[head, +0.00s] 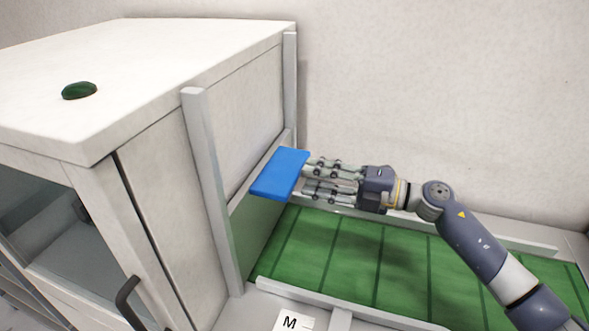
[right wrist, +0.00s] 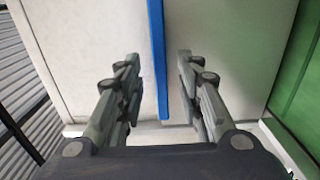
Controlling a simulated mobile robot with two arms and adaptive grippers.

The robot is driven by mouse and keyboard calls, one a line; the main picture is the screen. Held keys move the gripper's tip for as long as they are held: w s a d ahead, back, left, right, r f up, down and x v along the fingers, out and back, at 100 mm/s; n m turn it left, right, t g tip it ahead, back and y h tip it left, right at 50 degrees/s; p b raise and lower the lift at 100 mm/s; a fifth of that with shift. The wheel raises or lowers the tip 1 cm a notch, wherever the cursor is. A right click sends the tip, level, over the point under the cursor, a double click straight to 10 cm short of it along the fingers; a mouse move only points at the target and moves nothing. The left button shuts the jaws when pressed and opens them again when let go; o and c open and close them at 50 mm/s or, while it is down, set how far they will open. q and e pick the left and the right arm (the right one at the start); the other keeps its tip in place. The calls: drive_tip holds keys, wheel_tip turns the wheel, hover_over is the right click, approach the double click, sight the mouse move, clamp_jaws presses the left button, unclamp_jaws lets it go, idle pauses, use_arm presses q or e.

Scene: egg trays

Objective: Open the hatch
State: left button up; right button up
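The hatch (head: 262,228) is a panel on the side of the white cabinet, between two upright grey rails, with a greenish lower part above the green belt. A flat blue handle plate (head: 279,174) sticks out from it. My right gripper (head: 307,177) is at the plate's right edge in the head view. In the right wrist view, the blue plate (right wrist: 157,60) shows edge-on between the two fingers of my right gripper (right wrist: 158,72). The fingers are spread, with a gap on each side of the plate. My left gripper is not in view.
The green belt (head: 350,255) runs right from the cabinet between low grey side rails. A card marked M (head: 290,322) lies near the belt.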

sight(300, 175)
drive_tip(key=p+x, duration=0.1)
drive_tip(key=x, duration=0.4)
drive_tip(key=shift+w, duration=0.1)
clamp_jaws()
